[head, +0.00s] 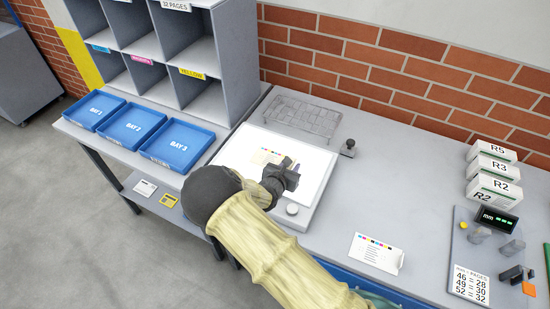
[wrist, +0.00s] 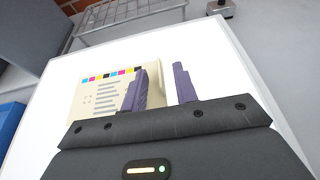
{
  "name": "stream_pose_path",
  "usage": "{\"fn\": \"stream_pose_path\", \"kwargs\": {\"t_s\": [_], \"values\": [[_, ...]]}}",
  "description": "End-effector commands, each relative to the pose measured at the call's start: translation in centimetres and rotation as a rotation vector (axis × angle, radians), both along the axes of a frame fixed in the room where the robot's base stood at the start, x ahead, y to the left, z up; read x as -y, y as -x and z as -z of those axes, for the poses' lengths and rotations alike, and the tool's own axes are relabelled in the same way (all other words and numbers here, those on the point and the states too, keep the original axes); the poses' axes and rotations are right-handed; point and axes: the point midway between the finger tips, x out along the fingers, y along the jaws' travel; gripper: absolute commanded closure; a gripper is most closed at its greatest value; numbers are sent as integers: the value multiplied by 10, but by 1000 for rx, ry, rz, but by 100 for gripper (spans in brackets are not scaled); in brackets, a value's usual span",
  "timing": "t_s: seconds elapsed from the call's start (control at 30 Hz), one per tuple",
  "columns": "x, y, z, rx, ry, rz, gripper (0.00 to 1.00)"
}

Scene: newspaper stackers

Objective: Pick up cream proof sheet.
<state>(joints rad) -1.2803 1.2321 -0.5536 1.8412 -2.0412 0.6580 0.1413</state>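The cream proof sheet (wrist: 95,98) lies on the lit white panel, with a row of colour patches along its far edge and printed lines below. It also shows in the head view (head: 262,157), partly hidden by my gripper (head: 284,172). In the wrist view my gripper (wrist: 160,80) is open, its two purple fingers apart. The left finger overlaps the sheet's right part; the right finger is beyond its right edge. Whether either finger touches the sheet I cannot tell. My gripper hides the sheet's near part.
The light panel (head: 236,150) has a wire rack (head: 302,115) behind it and a dark-knobbed object (head: 348,148) to its right. Blue trays (head: 180,145) and grey shelves stand left. A white colour-bar sheet (head: 376,253) lies right, with bare counter around it.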

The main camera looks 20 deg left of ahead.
Motion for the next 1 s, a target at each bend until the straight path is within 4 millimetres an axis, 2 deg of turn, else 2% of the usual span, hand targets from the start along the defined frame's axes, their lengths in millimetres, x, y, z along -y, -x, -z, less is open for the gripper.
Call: {"fn": "stream_pose_path", "kwargs": {"t_s": [0.17,0.67,0.8,1.0], "values": [[1,-12,5,0,1,-1,71],[1,-11,5,0,0,-1,71],[1,-11,5,0,0,-1,98],[1,-11,5,0,0,-1,100]]}}
